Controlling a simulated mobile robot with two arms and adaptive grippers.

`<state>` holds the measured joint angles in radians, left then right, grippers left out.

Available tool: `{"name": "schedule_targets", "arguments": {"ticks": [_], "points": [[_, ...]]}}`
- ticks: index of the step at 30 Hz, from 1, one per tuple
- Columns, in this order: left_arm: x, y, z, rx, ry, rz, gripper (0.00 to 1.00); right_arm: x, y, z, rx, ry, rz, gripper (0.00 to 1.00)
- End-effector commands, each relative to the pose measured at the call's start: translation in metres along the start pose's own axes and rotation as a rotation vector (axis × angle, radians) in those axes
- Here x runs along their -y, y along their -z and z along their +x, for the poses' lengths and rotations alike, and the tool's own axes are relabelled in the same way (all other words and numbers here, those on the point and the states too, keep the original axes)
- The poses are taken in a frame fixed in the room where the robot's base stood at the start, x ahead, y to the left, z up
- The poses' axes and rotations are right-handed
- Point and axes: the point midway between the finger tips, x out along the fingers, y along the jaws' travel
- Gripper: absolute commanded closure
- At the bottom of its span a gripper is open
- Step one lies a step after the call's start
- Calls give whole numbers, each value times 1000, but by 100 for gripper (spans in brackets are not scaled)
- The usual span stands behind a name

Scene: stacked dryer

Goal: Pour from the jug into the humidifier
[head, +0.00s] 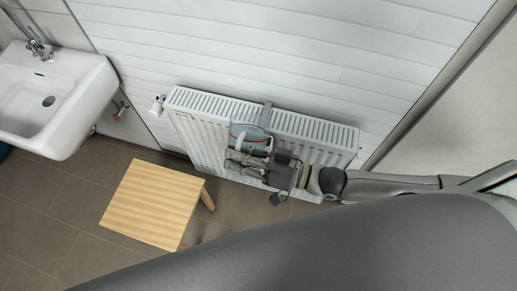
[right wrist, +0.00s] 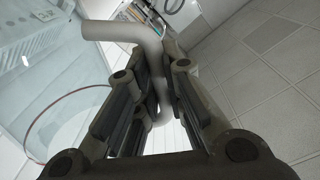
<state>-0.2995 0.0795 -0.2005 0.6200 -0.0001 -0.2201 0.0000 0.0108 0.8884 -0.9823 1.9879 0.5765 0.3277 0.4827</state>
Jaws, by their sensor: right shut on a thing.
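My right gripper (head: 262,164) is in front of the radiator, shut on the white handle of the clear jug (head: 250,132). In the right wrist view the gripper's dark fingers (right wrist: 166,84) close around the bent handle. The jug's clear body (right wrist: 60,85), with a thin red line around it, fills the left side there. I cannot tell whether water is in it. My left gripper is not in view.
The white radiator (head: 315,129) stands against the tiled wall behind the jug. A wooden stool (head: 152,203) is on the floor to the left. A white sink (head: 55,100) with a tap is at the far left. Open floor (head: 50,220) lies around the stool.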

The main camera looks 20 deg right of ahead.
Motion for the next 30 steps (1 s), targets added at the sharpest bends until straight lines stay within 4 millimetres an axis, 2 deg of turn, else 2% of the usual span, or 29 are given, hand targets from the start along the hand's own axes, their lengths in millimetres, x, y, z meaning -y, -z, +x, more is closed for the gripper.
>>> {"name": "schedule_targets", "arguments": {"ticks": [16,30], "points": [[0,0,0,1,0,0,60,1,3,1,-6,4,-2,100],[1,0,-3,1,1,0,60,0,12,1,-4,5,108,100]]}}
